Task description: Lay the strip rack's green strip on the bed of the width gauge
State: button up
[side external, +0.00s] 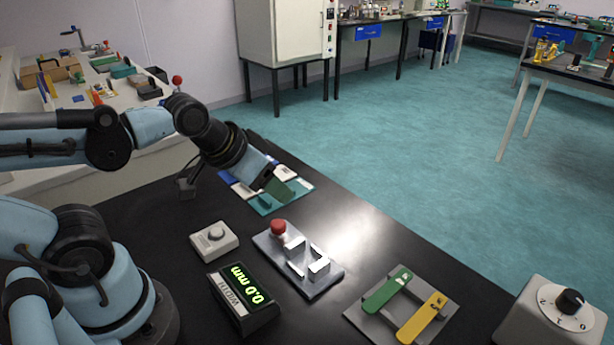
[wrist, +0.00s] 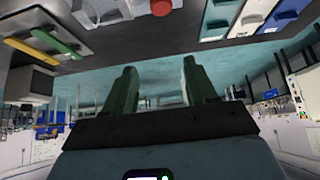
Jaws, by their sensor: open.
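The strip rack (side external: 418,291) is a grey stand at the front right of the dark bench, with a green strip (side external: 387,292) on its left and a yellow strip on its right. The green strip also shows at the upper left of the wrist view (wrist: 28,51). The width gauge (side external: 312,285) is a grey plate with a red knob and bright metal blocks. Its bed between the blocks looks bare. My gripper (side external: 284,190) is beyond the gauge, away from the rack, above a coloured tray. In the wrist view its two green fingers (wrist: 160,85) stand apart with nothing between them.
The width display (side external: 243,298) reads 0.0 mm. A white box with a knob (side external: 214,240) stands left of the gauge. A dial box (side external: 553,314) stands at the right front. The coloured tray (side external: 295,203) lies beneath my gripper. Bare bench separates gauge and rack.

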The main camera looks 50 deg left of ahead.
jog(key=g, duration=0.3)
send_near(374, 303)
jog(key=shift+w+a+f, duration=0.1)
jog(key=shift+a+f, duration=0.05)
jog(key=shift+f, duration=0.45)
jog(key=shift+a+f, duration=0.1)
jog(key=shift+f, duration=0.45)
jog(key=shift+w+d+x, duration=0.15)
jog(key=shift+x, duration=0.85)
jog(key=shift+w+d+x, duration=0.1)
jog(key=shift+w+x, duration=0.05)
jog(key=shift+x, duration=0.8)
jog(key=shift+w+f, duration=0.2)
jog(key=shift+f, duration=0.25)
grip_shut()
